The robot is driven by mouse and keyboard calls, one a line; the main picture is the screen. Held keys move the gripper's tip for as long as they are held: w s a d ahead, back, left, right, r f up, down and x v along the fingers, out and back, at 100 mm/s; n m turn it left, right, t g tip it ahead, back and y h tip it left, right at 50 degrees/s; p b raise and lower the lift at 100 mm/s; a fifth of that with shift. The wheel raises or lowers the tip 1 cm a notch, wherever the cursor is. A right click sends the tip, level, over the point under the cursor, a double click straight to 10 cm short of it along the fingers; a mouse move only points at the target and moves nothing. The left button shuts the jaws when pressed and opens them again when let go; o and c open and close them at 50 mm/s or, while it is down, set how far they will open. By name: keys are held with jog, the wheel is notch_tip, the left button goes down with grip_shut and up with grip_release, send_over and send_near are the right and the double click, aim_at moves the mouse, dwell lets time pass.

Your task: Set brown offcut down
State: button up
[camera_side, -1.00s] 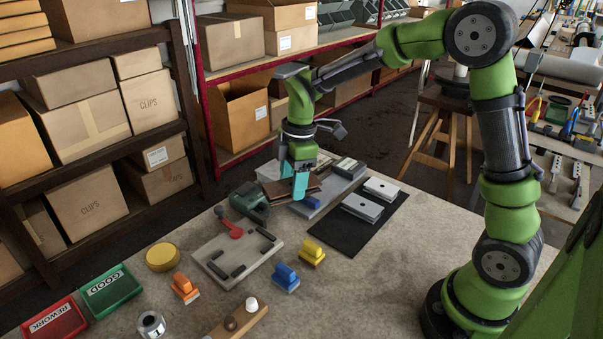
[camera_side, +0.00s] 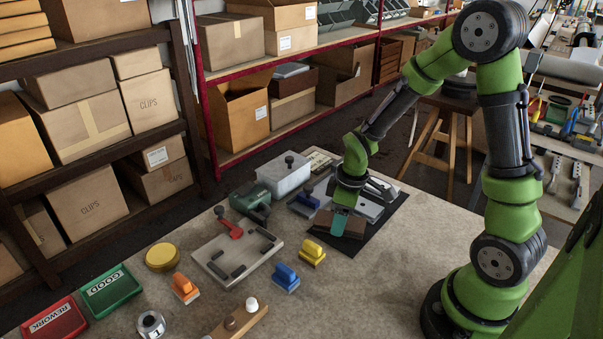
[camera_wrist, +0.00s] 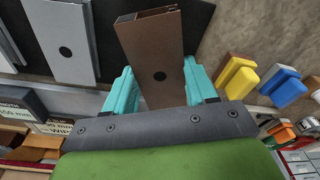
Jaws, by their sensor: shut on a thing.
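The brown offcut (camera_side: 350,227) is a short brown channel-shaped profile. My gripper (camera_side: 338,222) is shut on it over the near-left part of the black mat (camera_side: 363,243). In the wrist view the offcut (camera_wrist: 150,45) lies between the two teal fingers of my gripper (camera_wrist: 158,82), with a dark round hole facing the camera. Its far end lies over the black mat (camera_wrist: 195,22). I cannot tell whether its underside touches the mat. Silver profiles (camera_side: 372,208) lie on the mat behind my gripper, partly hidden; they also show in the wrist view (camera_wrist: 65,45).
A grey fixture plate with a red lever (camera_side: 238,250) is nearer. Yellow (camera_side: 312,252) and blue (camera_side: 286,279) blocks stand in front. The bench right of the mat is clear.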

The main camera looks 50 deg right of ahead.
jog(key=shift+f, duration=0.75)
jog(key=shift+f, duration=0.2)
jog(key=o, duration=1.1)
jog(key=shift+c, duration=0.2)
jog(key=shift+r, duration=0.15)
notch_tip(320, 180, up, 12)
jog(key=s, duration=0.1)
jog(key=s+a+r+m+t+y, duration=0.1)
jog(key=s+a+r+m+t, duration=0.5)
jog(key=r, duration=0.5)
jog(key=shift+s+a+r+m, duration=0.25)
jog(key=shift+s+a+m, duration=0.9)
jog(key=shift+a+m, duration=0.05)
